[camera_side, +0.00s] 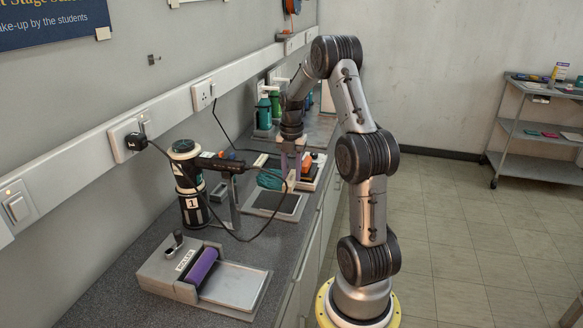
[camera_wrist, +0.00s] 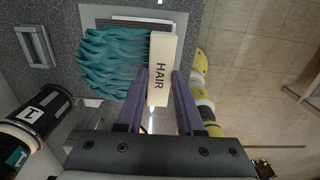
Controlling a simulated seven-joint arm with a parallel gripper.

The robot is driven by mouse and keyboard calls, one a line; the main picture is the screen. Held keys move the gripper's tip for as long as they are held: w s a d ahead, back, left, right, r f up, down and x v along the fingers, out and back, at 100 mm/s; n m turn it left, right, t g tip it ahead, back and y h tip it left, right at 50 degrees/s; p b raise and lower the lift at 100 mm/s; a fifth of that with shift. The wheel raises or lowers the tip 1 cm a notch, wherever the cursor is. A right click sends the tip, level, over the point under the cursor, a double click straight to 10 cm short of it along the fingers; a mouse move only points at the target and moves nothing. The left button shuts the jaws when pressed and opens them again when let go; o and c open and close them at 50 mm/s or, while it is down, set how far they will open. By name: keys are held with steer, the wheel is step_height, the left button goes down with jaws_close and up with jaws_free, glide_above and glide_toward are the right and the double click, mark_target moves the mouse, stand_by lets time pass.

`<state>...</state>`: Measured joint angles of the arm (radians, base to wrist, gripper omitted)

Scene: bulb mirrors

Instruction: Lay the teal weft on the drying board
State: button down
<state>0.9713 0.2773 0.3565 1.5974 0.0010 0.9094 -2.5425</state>
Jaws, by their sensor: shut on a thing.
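The teal weft (camera_wrist: 112,62) is a bundle of wavy strands on a cream block marked HAIR (camera_wrist: 160,62). The weft also shows in the side view (camera_side: 271,180). My gripper (camera_wrist: 160,86) is shut on the cream block, with one purple finger on each side; the strands spread out to the left in the wrist view. The drying board (camera_side: 262,213), with a pale frame and dark panel, lies on the counter under the weft. Its frame (camera_wrist: 108,12) also shows in the wrist view. The weft covers part of the panel. I cannot tell whether it touches the board.
A purple roller device (camera_side: 200,266) is in front; bottles (camera_side: 264,112) stand behind.

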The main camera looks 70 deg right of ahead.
steer(key=shift+f, duration=3.4)
steer(key=shift+f, duration=0.6)
steer(key=shift+c, duration=2.3)
jaws_free()
steer(key=o, duration=0.4)
